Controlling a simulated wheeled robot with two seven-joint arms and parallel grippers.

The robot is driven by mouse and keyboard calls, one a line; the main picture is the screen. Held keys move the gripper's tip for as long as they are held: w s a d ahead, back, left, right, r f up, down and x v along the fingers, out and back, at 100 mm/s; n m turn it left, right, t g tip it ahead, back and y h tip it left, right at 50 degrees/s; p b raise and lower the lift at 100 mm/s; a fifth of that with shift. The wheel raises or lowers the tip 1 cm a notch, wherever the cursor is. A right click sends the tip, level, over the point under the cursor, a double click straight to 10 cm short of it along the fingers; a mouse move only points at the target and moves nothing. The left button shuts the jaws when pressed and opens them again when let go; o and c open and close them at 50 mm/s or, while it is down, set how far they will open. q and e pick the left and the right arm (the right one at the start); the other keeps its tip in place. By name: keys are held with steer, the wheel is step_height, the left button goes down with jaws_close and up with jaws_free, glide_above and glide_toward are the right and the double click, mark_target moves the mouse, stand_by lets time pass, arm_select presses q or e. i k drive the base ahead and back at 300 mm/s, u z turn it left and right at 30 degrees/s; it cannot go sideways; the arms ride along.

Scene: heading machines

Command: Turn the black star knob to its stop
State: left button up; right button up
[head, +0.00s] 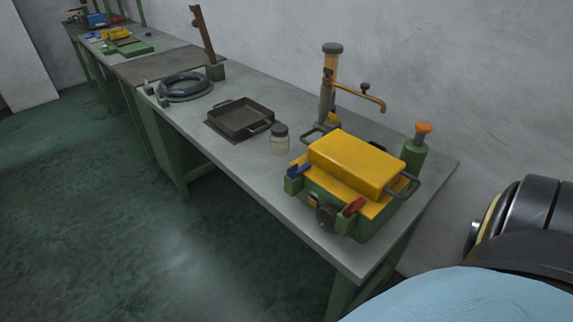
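A small dark round knob (325,216) sits low on the front face of a green machine with a yellow top (357,162). It looks like the black star knob, but it is too small to make out its lobes or how far it is turned. A red lever (354,207) is just right of it, and a blue lever (298,170) is at the machine's left front corner. Neither of my grippers shows in the head view. Only a dark and light-blue part of my own body fills the lower right corner.
The machine stands near the right end of a grey bench (235,166). Behind it are a post with a copper spout (358,96) and a green bottle with an orange cap (415,147). To its left are a jar (280,145) and a black tray (240,119). The floor in front is clear.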

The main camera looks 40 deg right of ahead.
mark_target(326, 216)
steer(key=i, duration=2.25)
steer(key=z, duration=4.6)
steer(key=i, duration=0.5)
steer(key=z, duration=0.05)
